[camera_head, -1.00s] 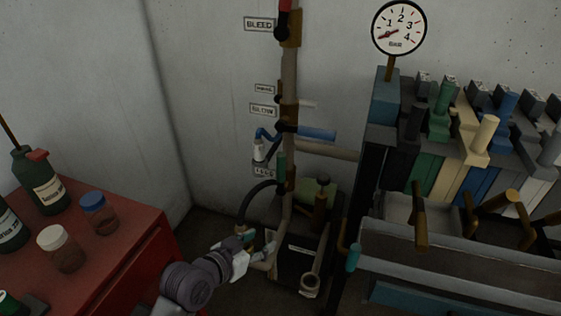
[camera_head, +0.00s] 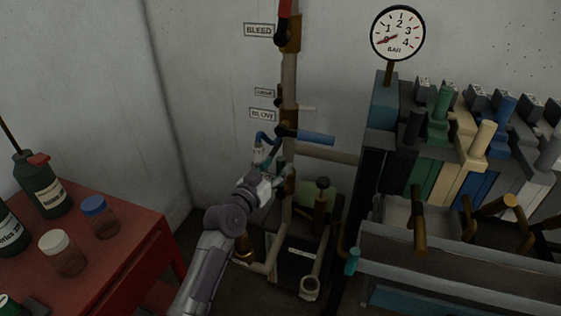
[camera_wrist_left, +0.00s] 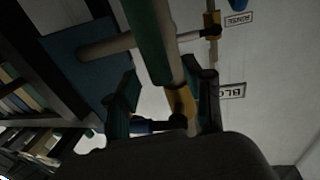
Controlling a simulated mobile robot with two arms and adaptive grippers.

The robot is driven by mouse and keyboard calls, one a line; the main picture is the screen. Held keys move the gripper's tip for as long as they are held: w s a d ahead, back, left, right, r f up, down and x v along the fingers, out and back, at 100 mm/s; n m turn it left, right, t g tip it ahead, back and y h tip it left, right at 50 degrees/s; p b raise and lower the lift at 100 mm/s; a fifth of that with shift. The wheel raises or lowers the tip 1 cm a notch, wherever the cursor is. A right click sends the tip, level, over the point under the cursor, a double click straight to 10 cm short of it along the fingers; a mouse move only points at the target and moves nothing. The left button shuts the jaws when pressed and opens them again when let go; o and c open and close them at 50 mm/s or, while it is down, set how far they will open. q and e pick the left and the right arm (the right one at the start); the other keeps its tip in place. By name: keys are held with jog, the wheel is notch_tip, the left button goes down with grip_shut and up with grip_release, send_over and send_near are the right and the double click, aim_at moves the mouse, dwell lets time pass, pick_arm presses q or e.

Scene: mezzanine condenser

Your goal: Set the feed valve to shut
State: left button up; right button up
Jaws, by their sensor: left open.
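The feed valve sits low on the vertical pipe (camera_head: 287,214) on the wall; my left gripper hides most of it in the head view. Its green lever (camera_wrist_left: 147,40) shows large in the left wrist view, between my fingers and running up out of the picture. My left gripper (camera_head: 274,167) is at the pipe, just below the blue blow lever (camera_head: 312,137). In the left wrist view my left gripper (camera_wrist_left: 165,98) is open, a finger on each side of the lever line; contact cannot be told. My right gripper is not in view.
The red bleed lever (camera_head: 284,8) is high on the pipe. A pressure gauge (camera_head: 398,33) and a rack of coloured levers (camera_head: 470,150) stand right. A red cabinet (camera_head: 125,240) with bottles and jars stands left.

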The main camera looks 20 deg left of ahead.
pick_arm(q)
jog(key=shift+x, duration=1.35)
grip_shut()
